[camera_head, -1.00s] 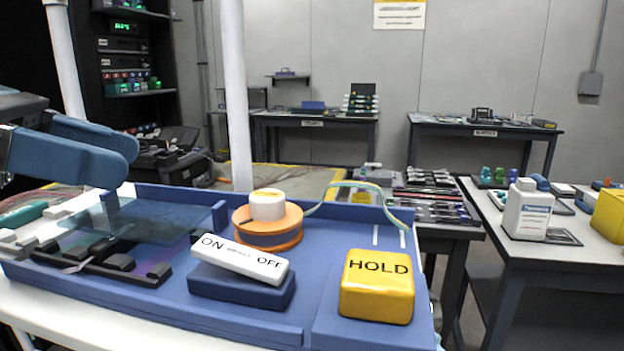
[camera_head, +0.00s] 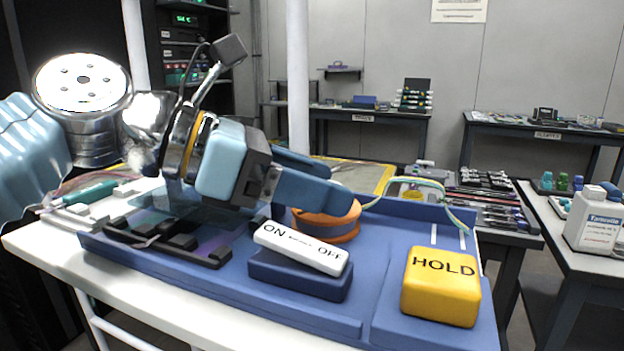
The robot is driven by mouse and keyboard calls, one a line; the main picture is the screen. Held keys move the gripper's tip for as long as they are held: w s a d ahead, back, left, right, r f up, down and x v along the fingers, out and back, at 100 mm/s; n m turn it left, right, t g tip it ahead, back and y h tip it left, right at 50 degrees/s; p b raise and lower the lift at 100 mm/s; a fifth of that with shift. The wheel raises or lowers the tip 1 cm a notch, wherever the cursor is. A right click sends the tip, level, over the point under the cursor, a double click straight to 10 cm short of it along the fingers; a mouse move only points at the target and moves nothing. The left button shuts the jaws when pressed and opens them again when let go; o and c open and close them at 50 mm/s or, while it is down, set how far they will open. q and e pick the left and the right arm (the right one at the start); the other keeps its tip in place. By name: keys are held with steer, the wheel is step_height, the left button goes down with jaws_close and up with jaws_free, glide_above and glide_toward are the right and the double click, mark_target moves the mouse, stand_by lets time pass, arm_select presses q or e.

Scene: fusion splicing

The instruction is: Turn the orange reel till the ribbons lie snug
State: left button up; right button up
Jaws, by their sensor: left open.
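The orange reel (camera_head: 327,226) sits on the blue tray (camera_head: 402,222), behind the white ON/OFF rocker switch (camera_head: 301,247). Its white hub is hidden behind my left gripper. My left gripper (camera_head: 345,190) reaches in from the left with its blue fingers over the top of the reel. The fingers are open; whether they touch the hub cannot be seen. Pale green and yellowish ribbons (camera_head: 425,184) arch from behind the reel to the right and down to the tray's back edge. My right gripper is not in view.
A yellow HOLD block (camera_head: 440,286) stands at the tray's right front. Black fixtures (camera_head: 170,240) lie on the tray's left part. A white bottle (camera_head: 594,222) stands on the right-hand table. The tray surface between reel and HOLD block is clear.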

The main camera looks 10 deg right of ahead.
arm_select(q)
steer(key=shift+c, duration=0.3)
steer(key=c, duration=1)
steer(key=shift+o, duration=0.2)
steer(key=shift+w+m+g, duration=0.1)
steer(key=shift+m+g, duration=0.2)
steer(key=m+g, duration=0.3)
steer(key=shift+w+g, duration=0.25)
steer(key=shift+g, duration=0.15)
steer(key=shift+w+d+m+g+y, duration=0.1)
steer(key=shift+m+g+y, duration=0.7)
steer(key=shift+m+g, duration=0.4)
steer(key=o, duration=1)
